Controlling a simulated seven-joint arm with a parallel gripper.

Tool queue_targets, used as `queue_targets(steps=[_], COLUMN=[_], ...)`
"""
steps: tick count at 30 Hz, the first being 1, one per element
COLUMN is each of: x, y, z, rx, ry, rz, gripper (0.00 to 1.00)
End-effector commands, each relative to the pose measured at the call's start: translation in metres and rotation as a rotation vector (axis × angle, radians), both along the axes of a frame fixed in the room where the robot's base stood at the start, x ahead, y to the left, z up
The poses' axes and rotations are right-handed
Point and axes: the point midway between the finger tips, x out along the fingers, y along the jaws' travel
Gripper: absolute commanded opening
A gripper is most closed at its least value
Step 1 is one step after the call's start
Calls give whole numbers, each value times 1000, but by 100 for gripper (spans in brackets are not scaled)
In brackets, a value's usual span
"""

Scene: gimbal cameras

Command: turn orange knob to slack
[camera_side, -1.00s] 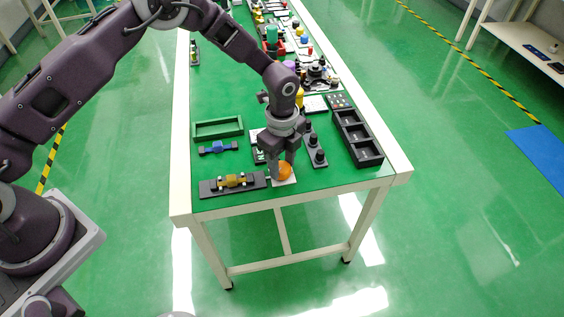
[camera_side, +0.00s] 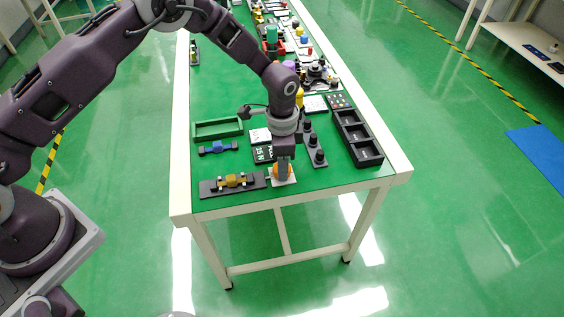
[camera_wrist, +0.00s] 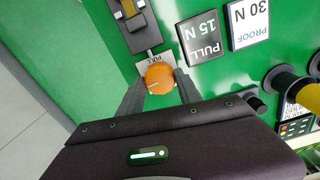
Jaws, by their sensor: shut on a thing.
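The orange knob (camera_side: 283,171) sits on a small white plate (camera_side: 290,181) near the table's front edge. My gripper (camera_side: 283,177) points straight down over the knob in the side view. In the wrist view its two fingers (camera_wrist: 157,88) stand on either side of the knob, shut on it. The fingers hide part of the knob in the side view.
A dark fixture with a yellow part (camera_side: 232,182) lies left of the knob. Signs reading "PULL 15 N" (camera_wrist: 200,37) and "PROOF 30 N" (camera_wrist: 248,20) lie nearby. Black posts (camera_side: 315,150) and a black compartment tray (camera_side: 358,138) stand to the right. A green tray (camera_side: 218,129) lies behind left.

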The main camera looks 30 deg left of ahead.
Motion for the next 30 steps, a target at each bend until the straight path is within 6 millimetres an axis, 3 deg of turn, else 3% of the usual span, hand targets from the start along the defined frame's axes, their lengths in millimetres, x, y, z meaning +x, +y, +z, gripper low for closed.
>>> queue_targets(steps=[30], x=[1], y=[0], z=[1], rx=[-2], ry=[-3], rz=[964], gripper=[1])
